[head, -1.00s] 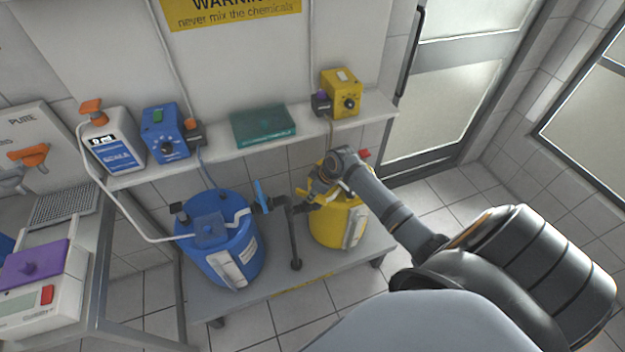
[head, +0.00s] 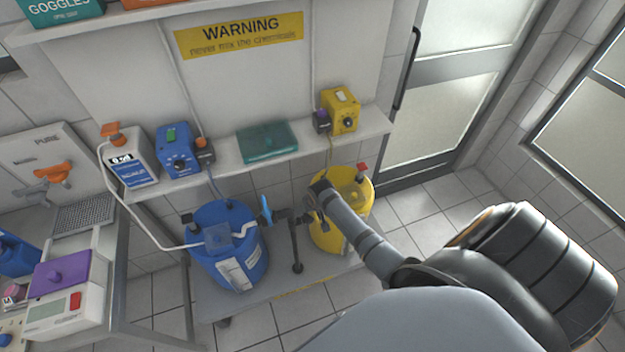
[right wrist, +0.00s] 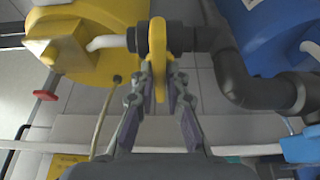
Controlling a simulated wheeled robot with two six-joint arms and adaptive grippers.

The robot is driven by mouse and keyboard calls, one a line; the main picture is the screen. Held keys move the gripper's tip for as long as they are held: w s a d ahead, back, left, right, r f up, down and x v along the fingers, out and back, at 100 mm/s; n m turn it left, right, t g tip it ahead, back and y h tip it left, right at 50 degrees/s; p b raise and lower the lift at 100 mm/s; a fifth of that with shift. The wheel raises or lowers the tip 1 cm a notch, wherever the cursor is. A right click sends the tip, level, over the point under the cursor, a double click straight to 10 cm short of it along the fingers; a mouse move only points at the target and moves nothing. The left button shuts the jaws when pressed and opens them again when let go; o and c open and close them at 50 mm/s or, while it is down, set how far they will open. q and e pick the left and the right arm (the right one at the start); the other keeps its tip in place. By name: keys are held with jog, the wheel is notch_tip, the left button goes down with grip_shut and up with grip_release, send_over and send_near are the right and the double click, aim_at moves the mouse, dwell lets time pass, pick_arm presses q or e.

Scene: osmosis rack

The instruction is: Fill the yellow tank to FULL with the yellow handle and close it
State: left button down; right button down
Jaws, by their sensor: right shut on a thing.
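The yellow tank (head: 326,238) stands on the low platform at the right, partly behind my right arm. It also fills the upper left of the right wrist view (right wrist: 105,70). The yellow handle (right wrist: 158,38) sits on a dark pipe beside the tank and lies across the pipe's line. My right gripper (right wrist: 162,80) is shut on the handle's near end; in the head view the gripper (head: 314,208) hides most of the handle. The liquid level and any FULL mark are not readable. My left gripper is not in view.
A blue tank (head: 228,262) with a blue valve handle (head: 265,209) stands left of the yellow tank, with black piping (head: 296,250) between them. A shelf (head: 228,164) above holds a yellow box (head: 340,108), a blue box (head: 175,150) and a teal case (head: 267,141).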

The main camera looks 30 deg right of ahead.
jog(key=shift+m, duration=0.4)
dwell(0.3)
jog(key=c, duration=1.4)
grip_release()
jog(key=shift+r, duration=0.1)
jog(key=v, duration=1.1)
jog(key=shift+s+a+r, duration=0.2)
jog(key=shift+r, duration=0.15)
